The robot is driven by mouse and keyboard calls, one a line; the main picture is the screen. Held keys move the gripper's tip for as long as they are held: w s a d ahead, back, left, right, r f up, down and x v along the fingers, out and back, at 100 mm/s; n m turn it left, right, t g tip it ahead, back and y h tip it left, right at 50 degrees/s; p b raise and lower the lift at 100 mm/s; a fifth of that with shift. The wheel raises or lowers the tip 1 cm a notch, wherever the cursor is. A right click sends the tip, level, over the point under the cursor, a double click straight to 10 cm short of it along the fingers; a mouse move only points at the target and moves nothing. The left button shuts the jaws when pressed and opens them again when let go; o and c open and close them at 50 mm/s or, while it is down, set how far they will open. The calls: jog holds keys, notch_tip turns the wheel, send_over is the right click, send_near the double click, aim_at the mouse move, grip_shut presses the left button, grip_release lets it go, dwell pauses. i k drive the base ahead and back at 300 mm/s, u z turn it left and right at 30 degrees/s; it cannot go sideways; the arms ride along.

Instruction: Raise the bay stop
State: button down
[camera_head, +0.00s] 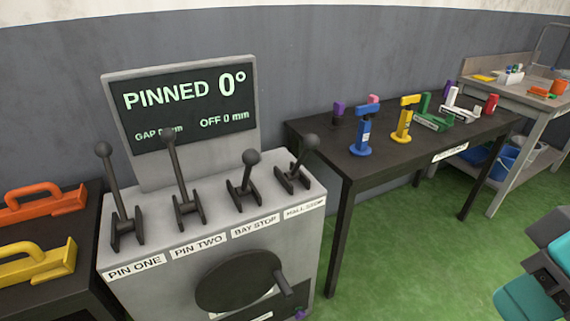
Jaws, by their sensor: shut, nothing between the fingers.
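The bay stop lever (245,178) is a dark lever with a round knob, third from left on a grey console (140,285). It leans slightly right, with its knob low, above the label BAY STOP (255,228). The pin one lever (113,190) and pin two lever (179,175) stand taller to its left. A fourth lever (297,165) leans right beside it; its label is hard to read. The screen (185,105) reads PINNED 0° and OFF 0 mm; a knob partly covers the GAP reading. My gripper's fingers are not in view.
A dark crank wheel (238,281) with a projecting handle is on the console front. Orange (45,202) and yellow (35,264) handled pieces lie on a dark table at left. A dark table (320,160) at right bears several coloured pieces. Green floor (400,260) is clear between.

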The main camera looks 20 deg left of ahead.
aim_at(251, 158)
jog(key=k, duration=0.6)
jog(key=u, duration=0.9)
jog(key=i, duration=0.5)
